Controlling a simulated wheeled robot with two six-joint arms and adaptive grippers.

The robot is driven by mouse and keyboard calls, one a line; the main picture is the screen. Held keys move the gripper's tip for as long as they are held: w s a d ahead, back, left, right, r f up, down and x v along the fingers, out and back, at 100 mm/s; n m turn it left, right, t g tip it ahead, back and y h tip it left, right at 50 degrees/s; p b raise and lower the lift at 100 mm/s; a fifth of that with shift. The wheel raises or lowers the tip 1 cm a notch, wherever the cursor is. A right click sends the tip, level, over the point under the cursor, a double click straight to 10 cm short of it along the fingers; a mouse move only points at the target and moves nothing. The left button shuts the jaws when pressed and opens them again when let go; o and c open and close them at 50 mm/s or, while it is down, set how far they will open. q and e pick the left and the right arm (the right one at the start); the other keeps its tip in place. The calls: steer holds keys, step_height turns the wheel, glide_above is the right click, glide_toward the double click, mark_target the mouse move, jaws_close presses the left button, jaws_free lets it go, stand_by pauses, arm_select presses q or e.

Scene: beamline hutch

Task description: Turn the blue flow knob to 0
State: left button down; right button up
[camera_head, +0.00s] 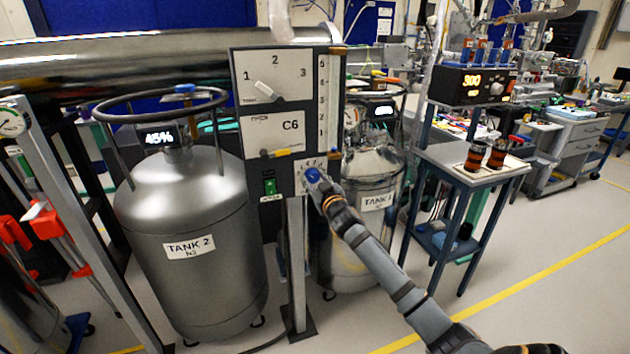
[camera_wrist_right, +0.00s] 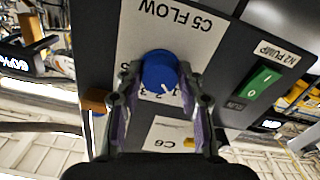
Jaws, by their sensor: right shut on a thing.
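The blue flow knob (camera_head: 312,174) sits low on the right side of the grey control panel (camera_head: 285,180). In the right wrist view the blue knob (camera_wrist_right: 158,70) stands on a white plate lettered C5 FLOW (camera_wrist_right: 170,20), which appears upside down. A white mark on the knob's rim faces small printed digits; part of the scale is hidden by the fingers, so I cannot tell the exact setting. My right gripper (camera_wrist_right: 159,76) is shut on the knob, one finger on each side; it also shows in the head view (camera_head: 320,186). My left gripper is not in view.
A green N2 pump switch (camera_wrist_right: 264,82) is beside the knob plate. A yellow C6 lever (camera_head: 275,153) is above. Tank 2 (camera_head: 190,230) stands left of the panel post, another tank (camera_head: 365,225) behind my right arm. A blue-framed stand (camera_head: 470,175) is at right.

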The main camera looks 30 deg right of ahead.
steer(key=shift+c, duration=0.8)
steer(key=shift+r+n+p, duration=0.1)
steer(key=shift+n+p, duration=1.2)
steer(key=shift+n, duration=0.1)
steer(key=shift+n+p, duration=0.95)
steer(key=shift+n, duration=0.55)
steer(key=shift+f, duration=0.2)
steer(key=o, duration=1.2)
steer(key=v, duration=1.2)
steer(key=shift+s, duration=0.1)
